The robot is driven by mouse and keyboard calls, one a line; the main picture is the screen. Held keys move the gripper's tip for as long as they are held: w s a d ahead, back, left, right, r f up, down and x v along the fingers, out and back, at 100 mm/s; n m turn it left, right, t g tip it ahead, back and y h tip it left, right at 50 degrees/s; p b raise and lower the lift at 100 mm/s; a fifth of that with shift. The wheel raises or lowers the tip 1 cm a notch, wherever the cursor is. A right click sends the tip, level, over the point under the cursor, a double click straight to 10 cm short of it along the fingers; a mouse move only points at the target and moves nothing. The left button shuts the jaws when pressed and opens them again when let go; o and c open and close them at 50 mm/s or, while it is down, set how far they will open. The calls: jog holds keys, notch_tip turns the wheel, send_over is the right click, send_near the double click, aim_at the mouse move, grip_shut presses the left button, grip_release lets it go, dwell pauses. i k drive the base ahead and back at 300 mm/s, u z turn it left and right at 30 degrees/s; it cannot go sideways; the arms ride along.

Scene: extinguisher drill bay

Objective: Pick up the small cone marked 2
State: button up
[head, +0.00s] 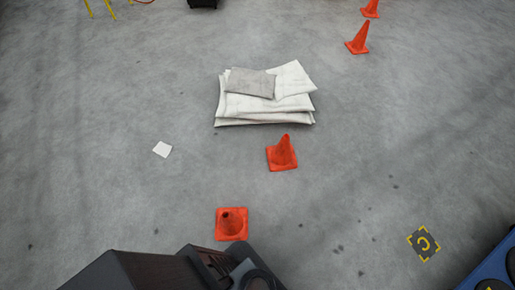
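Small orange cones stand on the grey floor in the head view. The nearest cone (231,225) is at the bottom centre, just beyond the dark parts of my arm. A second cone (282,154) stands a little farther off and to the right. Two more stand far off at the upper right, one cone (358,39) and another cone (370,9) cut by the top edge. I cannot read a number on any of them, so I cannot tell which is marked 2. Dark links of my arm show at the bottom edge; my gripper's fingers are not visible.
A stack of white folded sheets (265,104) with a grey piece on top lies behind the second cone. A floor marker (424,244) with yellow corners and a C is at lower right. Yellow legs (106,8) stand top left. Floor between is clear.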

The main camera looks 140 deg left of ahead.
aim_at(282, 156)
jog(key=u, duration=3.95)
jog(key=k, duration=0.65)
jog(key=z, duration=0.65)
jog(key=i, duration=2.9)
jog(key=u, duration=2.2)
